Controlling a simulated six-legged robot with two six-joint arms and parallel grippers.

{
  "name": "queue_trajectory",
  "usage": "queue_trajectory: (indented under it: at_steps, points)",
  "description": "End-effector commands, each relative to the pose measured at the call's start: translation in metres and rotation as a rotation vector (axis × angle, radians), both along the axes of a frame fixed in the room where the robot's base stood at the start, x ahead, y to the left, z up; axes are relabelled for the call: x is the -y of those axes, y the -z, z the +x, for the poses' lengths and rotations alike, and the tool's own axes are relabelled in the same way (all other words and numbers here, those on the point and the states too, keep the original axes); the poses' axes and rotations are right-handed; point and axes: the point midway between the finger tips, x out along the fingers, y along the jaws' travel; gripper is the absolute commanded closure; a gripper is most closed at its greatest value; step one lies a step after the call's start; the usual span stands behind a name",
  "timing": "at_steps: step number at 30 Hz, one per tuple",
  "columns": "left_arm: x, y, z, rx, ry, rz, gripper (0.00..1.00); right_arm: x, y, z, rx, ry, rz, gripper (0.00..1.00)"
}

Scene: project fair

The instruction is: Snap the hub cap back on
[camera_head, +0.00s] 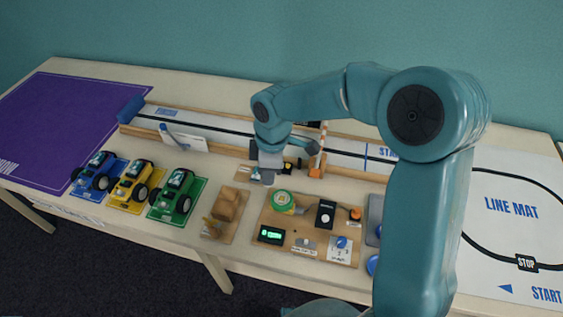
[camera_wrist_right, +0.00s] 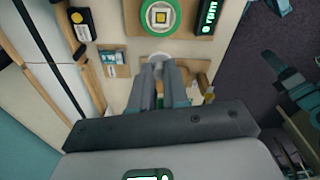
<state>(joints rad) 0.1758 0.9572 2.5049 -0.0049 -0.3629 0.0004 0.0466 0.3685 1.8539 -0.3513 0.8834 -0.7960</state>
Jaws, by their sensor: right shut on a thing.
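My right gripper (camera_head: 267,180) points down over a small wooden board (camera_head: 246,174) between the track and the front boards. In the right wrist view its fingers (camera_wrist_right: 164,66) are close together, shut on a small pale round piece (camera_wrist_right: 160,57) that looks like the hub cap. The fingers hide part of it. Three toy cars stand on coloured mats at the left: a blue car (camera_head: 94,171), a yellow car (camera_head: 134,181) and a green car (camera_head: 175,193). I cannot tell which wheel lacks a cap. My left gripper is not in the head view.
A board (camera_head: 262,222) with a green-rimmed round device, a lit display and switches lies in front of the gripper. A wooden block piece (camera_head: 228,205) stands left of it. The walled track (camera_head: 225,127) runs behind. A purple mat (camera_head: 65,125) lies clear at the left.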

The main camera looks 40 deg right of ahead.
Motion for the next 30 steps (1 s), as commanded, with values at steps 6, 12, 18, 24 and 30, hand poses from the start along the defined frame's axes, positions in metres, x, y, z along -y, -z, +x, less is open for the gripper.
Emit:
queue_trajectory:
  at_steps: [6, 12, 18, 24, 30]
  points:
    - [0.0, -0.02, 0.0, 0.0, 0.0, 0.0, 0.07, 0.021, -0.011, -0.023, 0.018, -0.371, 0.015, 1.0]
    - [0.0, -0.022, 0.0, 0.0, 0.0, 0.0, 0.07, 0.026, -0.009, -0.029, 0.028, -0.497, 0.021, 1.0]
    - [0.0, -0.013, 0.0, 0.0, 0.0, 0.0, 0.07, 0.026, 0.001, -0.028, 0.028, -0.506, 0.02, 1.0]
    - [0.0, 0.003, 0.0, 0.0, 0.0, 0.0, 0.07, 0.026, 0.02, -0.027, 0.028, -0.507, 0.02, 1.0]
    - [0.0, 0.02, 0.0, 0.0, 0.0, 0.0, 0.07, 0.026, 0.042, -0.026, 0.028, -0.507, 0.019, 1.0]
